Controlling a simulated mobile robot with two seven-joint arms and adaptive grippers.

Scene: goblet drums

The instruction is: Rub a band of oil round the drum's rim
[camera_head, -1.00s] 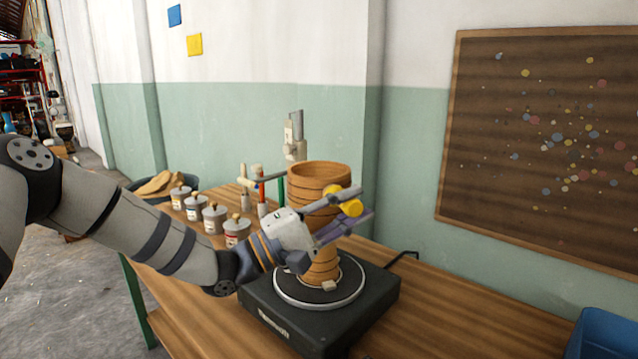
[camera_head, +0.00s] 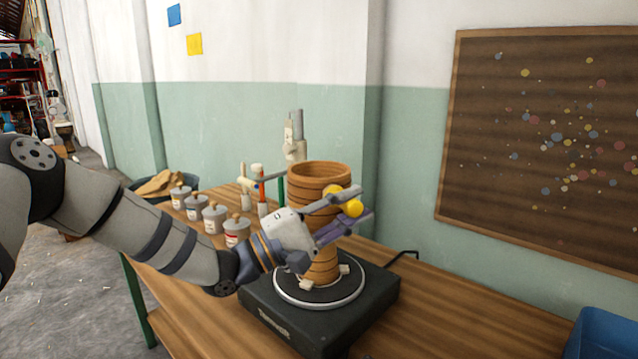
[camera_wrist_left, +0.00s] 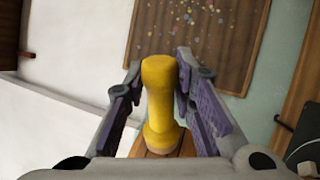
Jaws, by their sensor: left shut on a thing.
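The drum (camera_head: 319,178) is a brown, banded wooden goblet shape, upright on a round turntable plate (camera_head: 290,299) with small pale blocks at its foot. My left gripper (camera_head: 357,202) is in front of the drum's upper right side, its purple-padded fingers shut on a yellow rounded applicator. The applicator (camera_head: 351,208) shows between the fingers, and it also shows upright in the left wrist view (camera_wrist_left: 159,90). It lies just below the rim in the picture; whether it touches the drum I cannot tell. The gripper hides part of the drum's middle. My right gripper is not in view.
The turntable's black base (camera_head: 322,327) sits on the wooden table (camera_head: 450,310). Several lidded tins (camera_head: 214,217) stand left of the drum, and a grey-white clamp-like fixture (camera_head: 294,140) stands behind it. A blue bin (camera_head: 600,334) is at the lower right. Table right of the base is clear.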

